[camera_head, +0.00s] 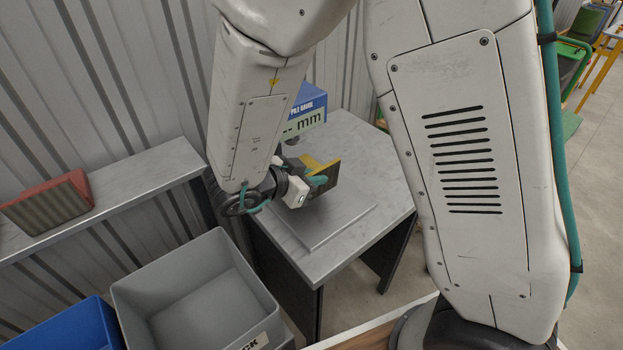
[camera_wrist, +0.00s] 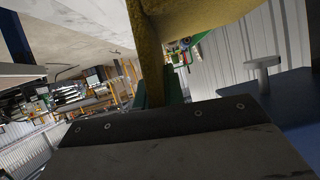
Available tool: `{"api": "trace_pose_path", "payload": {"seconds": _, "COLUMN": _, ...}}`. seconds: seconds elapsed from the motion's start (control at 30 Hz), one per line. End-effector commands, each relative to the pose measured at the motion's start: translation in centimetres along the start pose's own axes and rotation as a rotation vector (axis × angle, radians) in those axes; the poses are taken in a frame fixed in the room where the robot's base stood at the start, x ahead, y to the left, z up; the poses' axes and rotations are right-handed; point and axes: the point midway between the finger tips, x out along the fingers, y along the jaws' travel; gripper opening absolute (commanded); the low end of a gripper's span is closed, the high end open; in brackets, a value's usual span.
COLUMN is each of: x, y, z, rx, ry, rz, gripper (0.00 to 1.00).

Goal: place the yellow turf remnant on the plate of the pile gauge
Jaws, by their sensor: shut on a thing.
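The yellow turf remnant (camera_head: 322,163) shows a yellow strip and a dark face in the head view. It is tilted up on edge above the plate. My gripper (camera_head: 315,180) is shut on it. In the wrist view the yellow remnant (camera_wrist: 148,50) stands between the jaws, close to the camera. The pile gauge (camera_head: 306,106) has a blue head with a green mm display, partly hidden by my arm. Its flat grey plate (camera_head: 335,226) lies bare below the remnant, which looks apart from it. In the wrist view a pale disc on a stem (camera_wrist: 262,63) shows at right.
The gauge stands on a grey table (camera_head: 385,185). An open grey bin (camera_head: 150,285) and a blue bin (camera_head: 70,330) are at lower left. A red turf piece (camera_head: 50,200) rests on a shelf (camera_head: 130,188) along the corrugated wall.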

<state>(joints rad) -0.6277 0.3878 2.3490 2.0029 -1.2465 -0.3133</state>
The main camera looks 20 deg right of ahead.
Motion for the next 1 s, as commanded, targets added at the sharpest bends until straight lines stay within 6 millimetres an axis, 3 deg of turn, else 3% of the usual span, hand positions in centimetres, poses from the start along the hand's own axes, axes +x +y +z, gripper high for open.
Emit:
{"api": "trace_pose_path", "payload": {"seconds": 0.33, "x": 2.1, "y": -2.5, "z": -0.4, "rx": 0.000, "ry": 0.001, "rz": 0.000, "gripper": 0.00}}
{"api": "trace_pose_path", "payload": {"seconds": 0.53, "x": 3.4, "y": -2.0, "z": 2.5, "rx": -0.004, "ry": 0.001, "rz": 0.000, "gripper": 0.00}}
{"api": "trace_pose_path", "payload": {"seconds": 0.9, "x": 3.6, "y": -2.0, "z": 3.0, "rx": -0.002, "ry": 0.001, "rz": -0.001, "gripper": 0.00}}
{"api": "trace_pose_path", "payload": {"seconds": 0.93, "x": 3.6, "y": -2.0, "z": 2.9, "rx": -0.001, "ry": 0.000, "rz": -0.002, "gripper": 0.19}}
{"api": "trace_pose_path", "payload": {"seconds": 1.0, "x": 3.6, "y": -2.0, "z": 2.9, "rx": -0.001, "ry": 0.000, "rz": -0.002, "gripper": 0.32}}
